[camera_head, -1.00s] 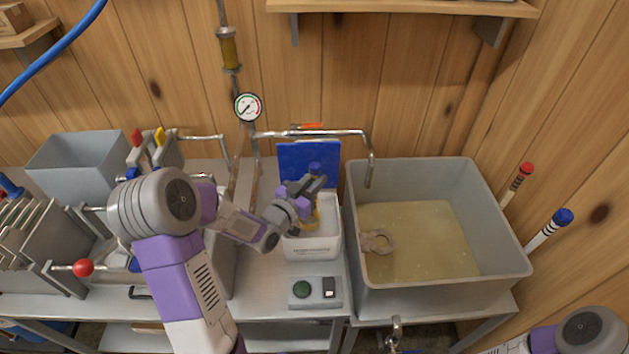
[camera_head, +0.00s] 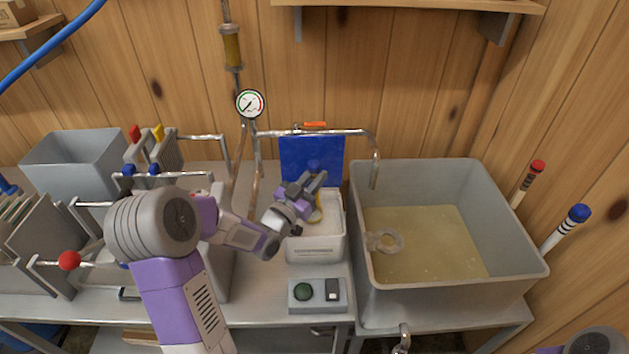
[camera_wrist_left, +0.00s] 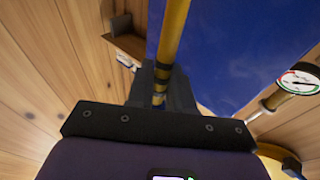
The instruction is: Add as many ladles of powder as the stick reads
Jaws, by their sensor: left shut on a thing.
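My left gripper (camera_head: 312,186) is above the white powder bin (camera_head: 316,250), shut on a yellow rod-like handle (camera_wrist_left: 172,35), which I take to be the ladle's. In the left wrist view the handle runs up between the fingers (camera_wrist_left: 160,88). The ladle's bowl is hidden. Two banded sticks stand at the right wall, one red-topped (camera_head: 527,186) and one blue-topped (camera_head: 567,228); I cannot read them. My right gripper is out of view.
A blue panel (camera_head: 297,156) stands behind the bin. A pipe with an orange handle (camera_head: 315,125) reaches over to the tank's left edge. A grey tub (camera_head: 75,158) and levers crowd the left.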

